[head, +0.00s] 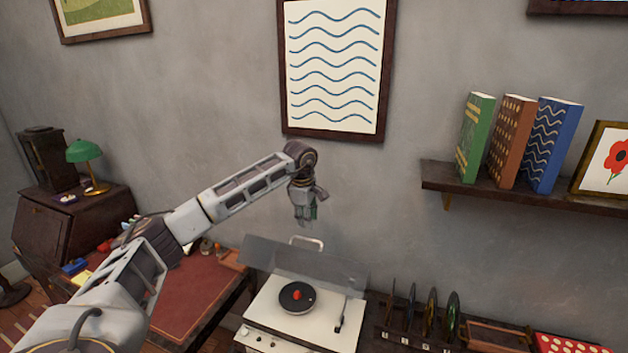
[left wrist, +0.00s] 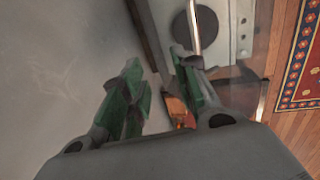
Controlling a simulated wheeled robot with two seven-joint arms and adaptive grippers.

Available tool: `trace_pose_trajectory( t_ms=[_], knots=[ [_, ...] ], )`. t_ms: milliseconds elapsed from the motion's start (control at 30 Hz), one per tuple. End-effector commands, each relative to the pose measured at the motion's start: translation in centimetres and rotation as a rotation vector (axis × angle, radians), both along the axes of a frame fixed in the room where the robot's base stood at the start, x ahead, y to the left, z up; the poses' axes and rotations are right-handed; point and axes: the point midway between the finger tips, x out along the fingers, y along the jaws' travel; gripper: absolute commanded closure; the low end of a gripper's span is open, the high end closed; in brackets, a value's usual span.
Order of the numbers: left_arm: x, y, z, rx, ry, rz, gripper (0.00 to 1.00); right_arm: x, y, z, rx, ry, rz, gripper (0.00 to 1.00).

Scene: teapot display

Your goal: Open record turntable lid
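The white record turntable (head: 290,318) stands at the bottom middle of the head view, with a black record (head: 297,298) and a red centre on it. Its see-through grey lid (head: 325,265) is raised and tilted up at the back, with a pale handle (head: 306,242) on its upper edge. My left gripper (head: 308,220) hangs above the handle, apart from it in the head view. In the left wrist view, the green-padded fingers of this gripper (left wrist: 160,85) are spread with nothing held between them. Part of the turntable (left wrist: 228,28) shows beyond the right finger. My right gripper is not in view.
A rack of upright records (head: 430,312) stands right of the turntable. A red-topped desk (head: 190,292) is at its left. A shelf (head: 520,190) with books juts from the wall at right. The wall is close behind the lid.

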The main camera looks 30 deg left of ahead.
Motion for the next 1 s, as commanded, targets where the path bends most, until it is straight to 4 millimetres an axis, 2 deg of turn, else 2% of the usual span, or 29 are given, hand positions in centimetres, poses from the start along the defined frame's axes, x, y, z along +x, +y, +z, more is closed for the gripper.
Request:
trace_pose_trajectory(
  t_ms=[200, 1000],
  knots=[
    [0.5, 0.1, 1.0, -0.001, -0.001, 0.0, 0.7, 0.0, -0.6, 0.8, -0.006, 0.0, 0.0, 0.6],
    [2.4, 0.5, 3.6, 0.0, 0.0, -0.001, 0.7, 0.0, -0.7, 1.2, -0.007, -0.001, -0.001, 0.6]
  ],
)
